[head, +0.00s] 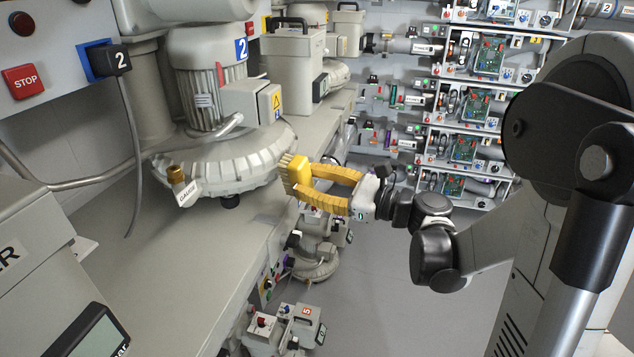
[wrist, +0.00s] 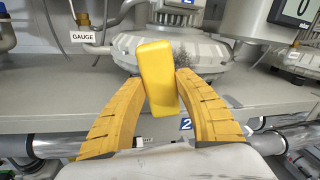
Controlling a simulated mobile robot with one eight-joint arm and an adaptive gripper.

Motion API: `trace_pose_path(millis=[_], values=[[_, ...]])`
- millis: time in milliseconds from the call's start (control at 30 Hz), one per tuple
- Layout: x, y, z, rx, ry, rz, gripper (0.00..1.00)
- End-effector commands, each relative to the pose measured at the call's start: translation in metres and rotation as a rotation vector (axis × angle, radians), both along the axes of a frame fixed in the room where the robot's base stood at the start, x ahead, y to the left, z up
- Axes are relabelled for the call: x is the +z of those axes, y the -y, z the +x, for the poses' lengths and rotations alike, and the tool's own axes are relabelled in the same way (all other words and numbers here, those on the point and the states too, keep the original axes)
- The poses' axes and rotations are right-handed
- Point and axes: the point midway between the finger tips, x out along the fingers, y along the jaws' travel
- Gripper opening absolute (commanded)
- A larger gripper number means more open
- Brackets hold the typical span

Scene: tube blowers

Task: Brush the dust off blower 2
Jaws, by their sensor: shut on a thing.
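Blower 2 (head: 222,160) stands on the grey bench at the left of the head view, a motor on a ribbed round casing with a blue 2 label. Its casing also shows behind the brush in the wrist view (wrist: 207,52). My gripper (head: 318,187) is shut on a yellow brush (head: 297,174), with pale bristles toward the blower. The brush is upright and slightly tilted between the yellow fingers in the wrist view (wrist: 158,78). It is at the bench's front edge, to the right of the casing; I cannot tell whether the bristles touch it.
A brass fitting with a GAUGE tag (head: 188,194) hangs at the casing's front. A black plug marked 2 (head: 110,60) and a red STOP button (head: 23,81) are on the left panel. More machines stand below the bench (head: 150,270). The floor at right is clear.

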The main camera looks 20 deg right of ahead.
Motion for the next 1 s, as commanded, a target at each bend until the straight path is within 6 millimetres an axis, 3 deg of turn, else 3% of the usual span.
trace_pose_path(millis=[1000], values=[[-0.0001, -0.0062, 0.0071, 0.0, 0.0, 0.0, 0.06]])
